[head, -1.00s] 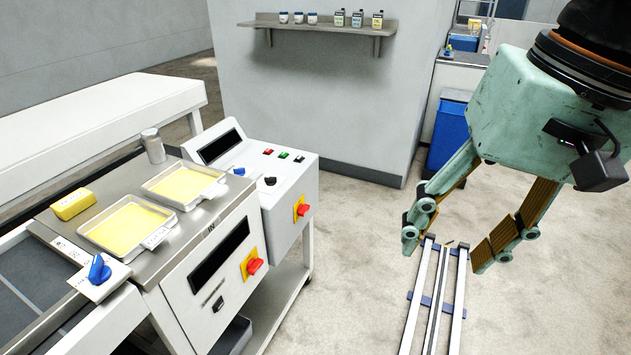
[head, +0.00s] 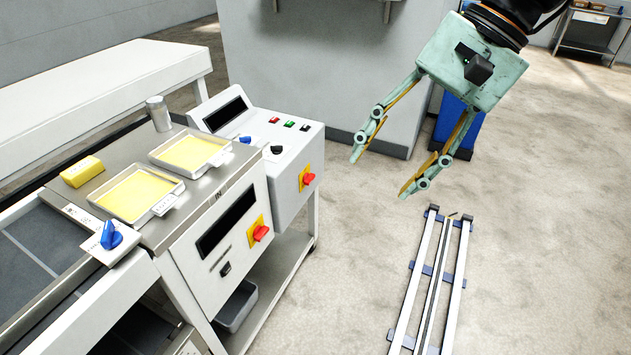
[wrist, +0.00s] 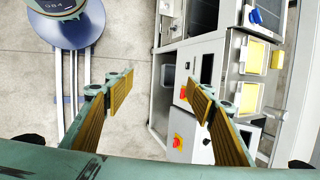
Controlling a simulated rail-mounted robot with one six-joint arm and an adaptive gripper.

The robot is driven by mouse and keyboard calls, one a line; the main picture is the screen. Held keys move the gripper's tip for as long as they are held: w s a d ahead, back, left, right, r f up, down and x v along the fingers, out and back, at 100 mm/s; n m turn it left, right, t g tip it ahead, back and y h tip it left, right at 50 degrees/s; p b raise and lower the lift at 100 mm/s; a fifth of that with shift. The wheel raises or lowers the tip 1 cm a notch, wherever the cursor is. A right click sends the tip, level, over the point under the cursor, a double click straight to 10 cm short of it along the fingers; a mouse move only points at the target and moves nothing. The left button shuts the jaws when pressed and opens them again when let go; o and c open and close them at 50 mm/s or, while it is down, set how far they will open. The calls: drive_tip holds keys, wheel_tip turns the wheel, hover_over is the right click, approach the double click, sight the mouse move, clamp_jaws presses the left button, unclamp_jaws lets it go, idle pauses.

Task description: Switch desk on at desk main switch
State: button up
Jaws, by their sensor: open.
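The control desk (head: 290,165) is a white cabinet with a sloped top, a dark display and small buttons. Its main switch (head: 308,179) is a red rotary knob on a yellow plate on the desk's front. In the wrist view the desk's red knob (wrist: 177,141) shows low, right of centre. A similar red knob on a yellow plate (head: 260,233) sits on the sheeter's front panel; it also shows in the wrist view (wrist: 183,92). My gripper (head: 380,176) is open and empty, in the air to the right of the desk, apart from both switches.
The sheeter (head: 215,210) carries two trays of yellow dough (head: 187,155), a yellow block (head: 82,171) and a blue knob (head: 110,236). A rail frame (head: 433,280) lies on the floor at right. A blue bin (head: 459,125) stands behind my gripper. The floor before the desk is clear.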

drive_tip(key=w+a+f+m+y+p, duration=0.1)
drive_tip(key=w+a+f+m+y, duration=0.2)
drive_tip(key=w+f, duration=0.5)
drive_tip(key=w+a+f+m+y, duration=0.2)
drive_tip(key=w+f, duration=0.2)
drive_tip(key=w, duration=0.8)
drive_tip(key=w+a+f+m+y+p, duration=0.1)
drive_tip(key=w+a+f+m+y, duration=0.3)
drive_tip(key=w, duration=0.6)
drive_tip(key=w+d+f+m+t+y, duration=0.1)
drive_tip(key=w+f+m+t, duration=0.1)
drive_tip(key=w+f, duration=0.45)
drive_tip(key=w+d+f+m+t+y, duration=0.15)
drive_tip(key=w+f, duration=0.25)
drive_tip(key=f, duration=0.5)
drive_tip(key=m+t+p, duration=0.1)
drive_tip(key=m+t, duration=0.3)
drive_tip(key=m, duration=0.1)
approach(312, 180)
drive_tip(key=v, duration=0.5)
drive_tip(key=shift+d+r, duration=0.1)
drive_tip(key=shift+d, duration=0.05)
drive_tip(key=shift+b+x, duration=0.8)
drive_tip(key=shift+x, duration=6.1)
drive_tip(key=shift+c, duration=0.4)
drive_tip(key=c, duration=0.8)
